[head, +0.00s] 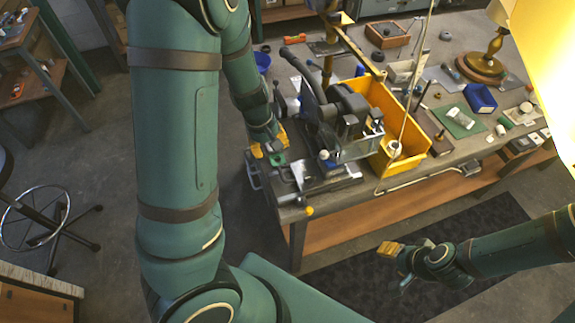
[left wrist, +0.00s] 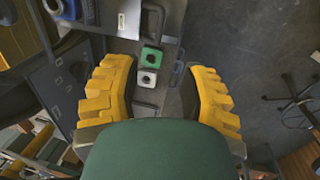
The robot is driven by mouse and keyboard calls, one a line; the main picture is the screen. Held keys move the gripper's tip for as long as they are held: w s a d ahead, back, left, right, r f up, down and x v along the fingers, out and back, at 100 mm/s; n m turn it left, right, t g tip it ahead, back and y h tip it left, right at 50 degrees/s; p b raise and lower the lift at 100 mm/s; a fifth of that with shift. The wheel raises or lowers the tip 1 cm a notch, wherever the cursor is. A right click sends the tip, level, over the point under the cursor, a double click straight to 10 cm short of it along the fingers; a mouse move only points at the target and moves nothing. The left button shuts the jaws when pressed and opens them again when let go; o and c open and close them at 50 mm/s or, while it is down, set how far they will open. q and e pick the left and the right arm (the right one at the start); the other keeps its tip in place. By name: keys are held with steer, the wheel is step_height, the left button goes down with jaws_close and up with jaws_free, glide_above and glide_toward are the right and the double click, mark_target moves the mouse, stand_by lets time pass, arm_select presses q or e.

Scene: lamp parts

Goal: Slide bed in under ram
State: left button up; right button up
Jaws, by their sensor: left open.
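A dark grey machine (head: 345,112) with a long lever stands at the near left end of the workbench. A flat metal plate (head: 325,183), which may be the bed, lies low at its front. I cannot make out the ram for certain. My left gripper (head: 268,146) is open at the bench's left end, beside the machine. In the left wrist view, its yellow fingers (left wrist: 165,95) stand apart. A green block (left wrist: 151,57) and a pale block (left wrist: 148,78) show beyond the gap between them, apart from both fingers. My right gripper (head: 390,249) hangs low in front of the bench.
A yellow bin (head: 415,150) stands right of the machine. A stool (head: 40,215) stands on the left floor.

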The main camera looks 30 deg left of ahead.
mark_target(281, 172)
arm_select(q)
steer(key=f+b, duration=0.2)
steer(key=f, duration=0.2)
steer(key=w+d+f+b, duration=0.1)
steer(key=f, duration=0.4)
steer(key=w+f+b, duration=0.1)
steer(key=f+b, duration=0.1)
steer(key=f, duration=0.2)
steer(key=shift+d+f+b, duration=0.15)
steer(key=shift+d+b, duration=0.05)
steer(key=shift+b, duration=0.15)
jaws_close()
